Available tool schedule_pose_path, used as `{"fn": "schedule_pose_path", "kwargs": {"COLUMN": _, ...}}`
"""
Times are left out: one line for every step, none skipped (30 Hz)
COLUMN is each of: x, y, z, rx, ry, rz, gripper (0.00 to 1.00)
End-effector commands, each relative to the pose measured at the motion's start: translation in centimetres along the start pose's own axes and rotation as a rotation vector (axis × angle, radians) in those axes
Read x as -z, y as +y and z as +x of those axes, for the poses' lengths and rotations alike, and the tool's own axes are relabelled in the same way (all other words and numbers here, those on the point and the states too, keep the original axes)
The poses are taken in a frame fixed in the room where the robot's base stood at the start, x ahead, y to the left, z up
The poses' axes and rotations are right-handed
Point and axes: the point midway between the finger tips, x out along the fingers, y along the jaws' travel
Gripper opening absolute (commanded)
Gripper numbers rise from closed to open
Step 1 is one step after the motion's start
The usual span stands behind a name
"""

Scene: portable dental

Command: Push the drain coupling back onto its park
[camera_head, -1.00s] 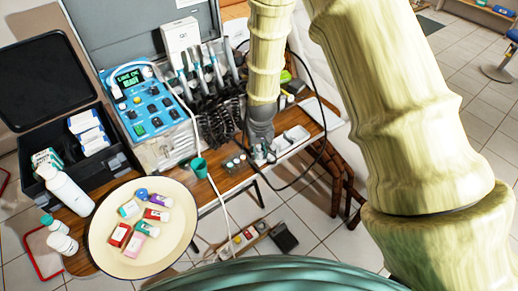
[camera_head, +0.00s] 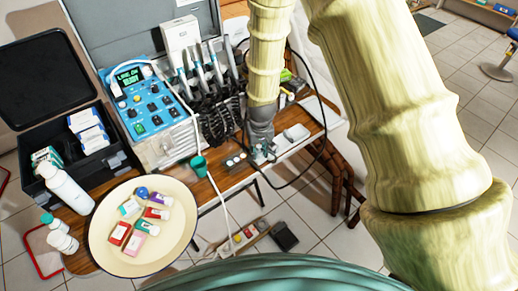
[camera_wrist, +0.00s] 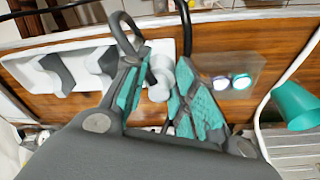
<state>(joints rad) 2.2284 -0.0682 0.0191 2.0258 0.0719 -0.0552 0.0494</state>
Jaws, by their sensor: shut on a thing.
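My gripper (camera_head: 262,151) is low over the right part of the wooden table in the head view. In the wrist view its teal-padded fingers (camera_wrist: 156,92) are closed around a small pale grey piece (camera_wrist: 160,76), which appears to be the drain coupling. The fingers hide much of the coupling. A white moulded holder (camera_wrist: 42,75) with dark recesses lies just left of the fingers. I cannot tell which part is the park, or whether the coupling is seated on it.
A clear block with two lit round spots (camera_wrist: 222,82) is right of the fingers. A green cup (camera_head: 199,166) stands at the table's front edge by a hanging white hose. The blue console (camera_head: 150,103) and a round cream tray (camera_head: 110,248) are to the left.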

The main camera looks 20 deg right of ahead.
Motion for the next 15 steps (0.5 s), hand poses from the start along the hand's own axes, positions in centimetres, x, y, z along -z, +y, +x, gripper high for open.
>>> {"fn": "schedule_pose_path", "kwargs": {"x": 0.0, "y": 0.0, "z": 0.04, "rx": 0.0, "ry": 0.0, "rz": 0.0, "gripper": 0.04}}
{"fn": "schedule_pose_path", "kwargs": {"x": -0.01, "y": 0.0, "z": 0.06, "rx": 0.0, "ry": 0.0, "rz": 0.0, "gripper": 0.04}}
{"fn": "schedule_pose_path", "kwargs": {"x": -0.01, "y": 0.0, "z": 0.09, "rx": 0.0, "ry": 0.0, "rz": 0.0, "gripper": 0.04}}
{"fn": "schedule_pose_path", "kwargs": {"x": -0.02, "y": 0.0, "z": 0.12, "rx": 0.0, "ry": 0.0, "rz": 0.0, "gripper": 0.04}}
{"fn": "schedule_pose_path", "kwargs": {"x": -0.02, "y": 0.0, "z": 0.14, "rx": 0.0, "ry": 0.0, "rz": 0.0, "gripper": 0.04}}
{"fn": "schedule_pose_path", "kwargs": {"x": -0.03, "y": 0.0, "z": 0.17, "rx": 0.0, "ry": 0.0, "rz": 0.0, "gripper": 0.04}}
{"fn": "schedule_pose_path", "kwargs": {"x": -0.03, "y": 0.0, "z": 0.19, "rx": 0.0, "ry": 0.0, "rz": 0.0, "gripper": 0.04}}
{"fn": "schedule_pose_path", "kwargs": {"x": -0.03, "y": 0.0, "z": 0.22, "rx": 0.0, "ry": 0.0, "rz": 0.0, "gripper": 0.04}}
{"fn": "schedule_pose_path", "kwargs": {"x": -0.04, "y": 0.0, "z": 0.25, "rx": 0.0, "ry": 0.0, "rz": 0.0, "gripper": 0.04}}
{"fn": "schedule_pose_path", "kwargs": {"x": -0.04, "y": 0.0, "z": 0.27, "rx": 0.0, "ry": 0.0, "rz": 0.0, "gripper": 0.04}}
{"fn": "schedule_pose_path", "kwargs": {"x": -0.04, "y": 0.0, "z": 0.29, "rx": 0.0, "ry": 0.0, "rz": 0.0, "gripper": 0.04}}
{"fn": "schedule_pose_path", "kwargs": {"x": -0.05, "y": 0.0, "z": 0.33, "rx": 0.0, "ry": 0.0, "rz": 0.0, "gripper": 0.04}}
{"fn": "schedule_pose_path", "kwargs": {"x": -0.05, "y": 0.0, "z": 0.35, "rx": 0.0, "ry": 0.0, "rz": 0.0, "gripper": 0.04}}
{"fn": "schedule_pose_path", "kwargs": {"x": -0.06, "y": 0.0, "z": 0.37, "rx": 0.0, "ry": 0.0, "rz": 0.0, "gripper": 0.04}}
{"fn": "schedule_pose_path", "kwargs": {"x": -0.06, "y": 0.0, "z": 0.4, "rx": 0.0, "ry": 0.0, "rz": 0.0, "gripper": 0.04}}
